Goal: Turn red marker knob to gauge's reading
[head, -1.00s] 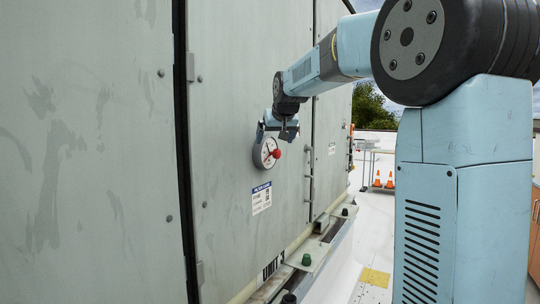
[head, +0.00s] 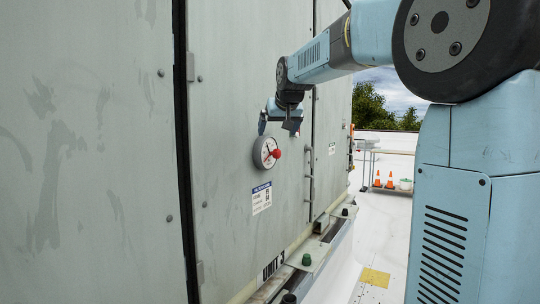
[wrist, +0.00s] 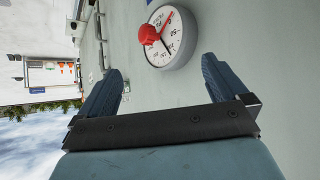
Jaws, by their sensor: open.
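The round gauge (head: 264,153) is mounted on the grey cabinet door and has a white dial. Its red marker knob (head: 277,153) stands out from the dial's front. In the wrist view the gauge (wrist: 181,50) is beyond the fingers, near the top, with the red knob (wrist: 148,34) at its left side. A red pointer points to the upper right there and a dark needle to the lower right; the knob hides part of the dial. My gripper (head: 287,121) is open and empty, just above the gauge and apart from the knob. Its two fingers also show in the wrist view (wrist: 162,72).
A white and blue label (head: 261,198) is on the door below the gauge. A vertical handle (head: 309,172) is on the door to the right. Orange cones (head: 384,180) and a table stand far back. The space in front of the gauge looks clear.

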